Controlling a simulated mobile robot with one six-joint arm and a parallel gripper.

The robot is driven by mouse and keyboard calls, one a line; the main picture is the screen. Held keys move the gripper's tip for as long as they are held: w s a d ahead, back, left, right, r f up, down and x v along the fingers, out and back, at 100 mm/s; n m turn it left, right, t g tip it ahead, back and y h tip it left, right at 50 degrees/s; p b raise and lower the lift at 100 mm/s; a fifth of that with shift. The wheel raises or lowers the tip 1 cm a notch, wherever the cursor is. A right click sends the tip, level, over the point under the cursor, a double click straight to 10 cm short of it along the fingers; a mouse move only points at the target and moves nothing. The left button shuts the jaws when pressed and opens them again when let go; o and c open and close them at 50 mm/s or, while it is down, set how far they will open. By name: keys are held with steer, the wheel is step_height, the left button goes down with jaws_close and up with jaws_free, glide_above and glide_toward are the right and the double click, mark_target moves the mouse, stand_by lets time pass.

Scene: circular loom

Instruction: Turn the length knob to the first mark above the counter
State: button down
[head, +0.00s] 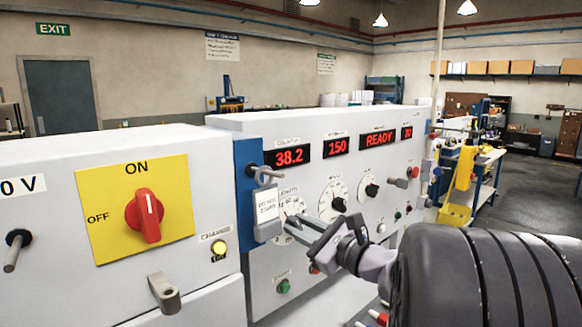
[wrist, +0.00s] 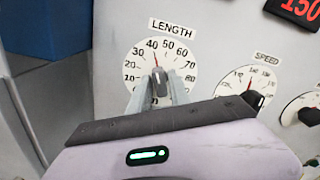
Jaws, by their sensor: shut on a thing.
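The length knob (wrist: 159,80) is a dark grey knob in the middle of a white dial (wrist: 133,66) labelled LENGTH. A short red line above the knob points up, close to the 40 mark. My gripper (wrist: 160,90) has one finger on each side of the knob and is shut on it. In the head view my gripper (head: 293,226) reaches the panel from the right, and the length dial (head: 294,208) is partly hidden by a hanging tag and the fingers. The counter display (head: 289,155) reads 38.2 in red.
A white hanging tag (head: 267,205) is close left of my fingers. The speed dial (head: 333,199) and another dial (head: 369,188) sit to the right. A green button (head: 283,286) is below. A red switch (head: 147,214) on a yellow plate is at left.

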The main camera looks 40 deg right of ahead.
steer(key=c, duration=1.4)
jaws_free()
steer(key=s+b, duration=0.1)
steer(key=s, duration=0.6)
steer(key=shift+d+b, duration=0.3)
